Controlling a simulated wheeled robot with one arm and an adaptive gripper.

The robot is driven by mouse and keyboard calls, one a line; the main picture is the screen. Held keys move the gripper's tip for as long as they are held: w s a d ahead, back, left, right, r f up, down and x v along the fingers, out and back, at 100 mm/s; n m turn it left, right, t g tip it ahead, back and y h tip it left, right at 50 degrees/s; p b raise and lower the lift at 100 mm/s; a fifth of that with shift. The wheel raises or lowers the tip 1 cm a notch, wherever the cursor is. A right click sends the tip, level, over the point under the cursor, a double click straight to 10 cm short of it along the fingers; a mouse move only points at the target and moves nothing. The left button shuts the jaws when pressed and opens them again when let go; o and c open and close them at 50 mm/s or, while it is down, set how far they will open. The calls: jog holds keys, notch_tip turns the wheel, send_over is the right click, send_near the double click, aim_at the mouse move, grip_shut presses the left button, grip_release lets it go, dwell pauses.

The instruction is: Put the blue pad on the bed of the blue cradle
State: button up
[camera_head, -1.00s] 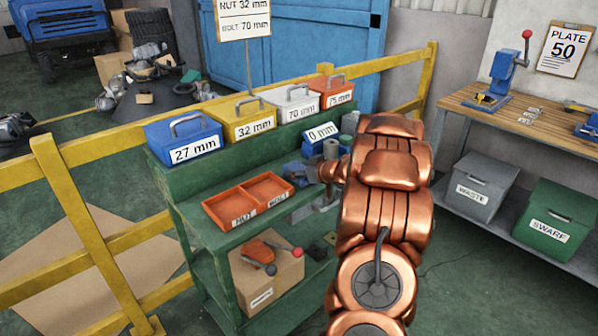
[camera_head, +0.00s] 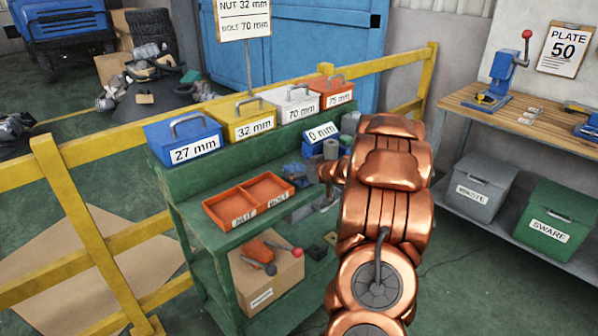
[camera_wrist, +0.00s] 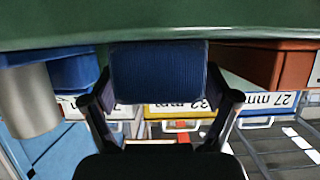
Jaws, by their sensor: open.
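A blue ribbed pad (camera_wrist: 160,73) fills the space between the two fingers of my gripper (camera_wrist: 162,99) in the wrist view. The fingers are spread open at its two sides. The wrist view is upside down, and the pad's far edge shows against the green bench top (camera_wrist: 160,22). What lies directly under the pad is hidden. A plain blue block (camera_wrist: 75,70) shows at the left of the wrist view; I cannot tell if it is the cradle. In the head view, small blue shapes (camera_head: 292,170) show near my copper wrist, partly covered and too small to tell apart.
An orange two-part tray (camera_head: 248,200) lies beside the gripper on the green bench. Labelled boxes, such as the blue 27 mm box (camera_head: 183,140), stand on the raised back ledge. A grey cylinder (camera_wrist: 35,100) stands close by. A cardboard box (camera_head: 267,278) sits on the lower shelf.

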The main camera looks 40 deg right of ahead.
jog(key=v, duration=1.2)
